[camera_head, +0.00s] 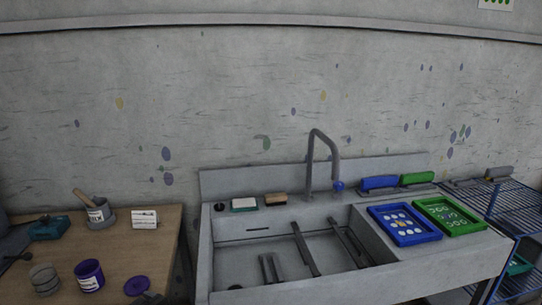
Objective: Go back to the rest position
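Neither of my grippers is clearly in view in the head view. The deep grey sink (233,240) stands in the middle, with a tall curved faucet (312,150) at its back. Several dark bars lie in or across the basin, such as a long slanted one (304,249) and a short pair (270,268). A blue framed screen (378,216) and a green framed screen (450,230) lie side by side on the ledge right of the basin.
The wooden table (130,245) at left holds a purple jar (89,275), a grey can (44,279), a pot with a pestle (99,213) and a white card (145,219). A blue wire rack (518,215) stands at right.

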